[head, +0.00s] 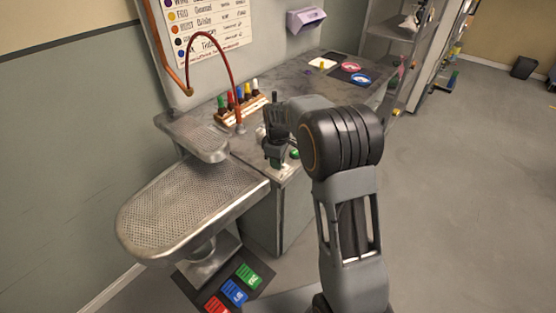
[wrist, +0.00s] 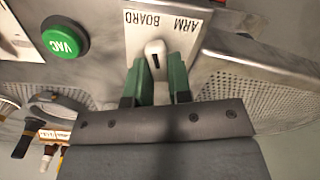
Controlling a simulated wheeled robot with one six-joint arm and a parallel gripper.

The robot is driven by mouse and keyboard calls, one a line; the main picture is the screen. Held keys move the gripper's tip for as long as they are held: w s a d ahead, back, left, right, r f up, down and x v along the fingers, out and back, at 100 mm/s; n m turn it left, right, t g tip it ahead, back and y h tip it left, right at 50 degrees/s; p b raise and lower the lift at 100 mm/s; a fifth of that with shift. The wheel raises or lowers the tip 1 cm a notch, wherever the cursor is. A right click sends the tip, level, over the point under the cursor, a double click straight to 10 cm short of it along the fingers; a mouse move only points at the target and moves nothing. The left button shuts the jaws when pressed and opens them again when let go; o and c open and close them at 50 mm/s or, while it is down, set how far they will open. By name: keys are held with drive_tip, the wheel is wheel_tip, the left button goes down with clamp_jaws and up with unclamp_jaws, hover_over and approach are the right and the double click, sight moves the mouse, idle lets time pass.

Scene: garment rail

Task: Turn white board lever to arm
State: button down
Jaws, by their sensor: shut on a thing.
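The white lever (wrist: 155,50) shows in the wrist view as a rounded knob with a dark line. It sits on a pale plate (wrist: 133,44) whose words BOARD and ARM appear upside down, BOARD on the left and ARM on the right. The knob is about midway between the two words. My gripper (wrist: 161,66) has its green fingers closed around the lever, one on each side. In the head view my gripper (head: 276,158) points down at the front corner of the worktop and hides the lever.
A green VAC button (wrist: 65,38) is left of the plate in the wrist view. In the head view, a perforated metal ironing board (head: 185,210) and a smaller one (head: 205,143) lie left of my gripper. Bottles in a rack (head: 228,115) stand behind it. Open floor is at right.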

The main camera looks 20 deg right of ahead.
drive_tip(key=m, duration=0.5)
drive_tip(key=shift+w+d+r+m+p, duration=0.1)
drive_tip(key=shift+w+m+p, duration=0.05)
drive_tip(key=shift+m+p, duration=0.15)
drive_tip(key=shift+d+m, duration=0.1)
drive_tip(key=shift+m, duration=1.9)
drive_tip(key=c, duration=1)
unclamp_jaws()
drive_tip(key=shift+c, duration=0.2)
wheel_tip(320, 180, up, 14)
drive_tip(key=shift+p, duration=0.35)
drive_tip(key=shift+w, duration=0.1)
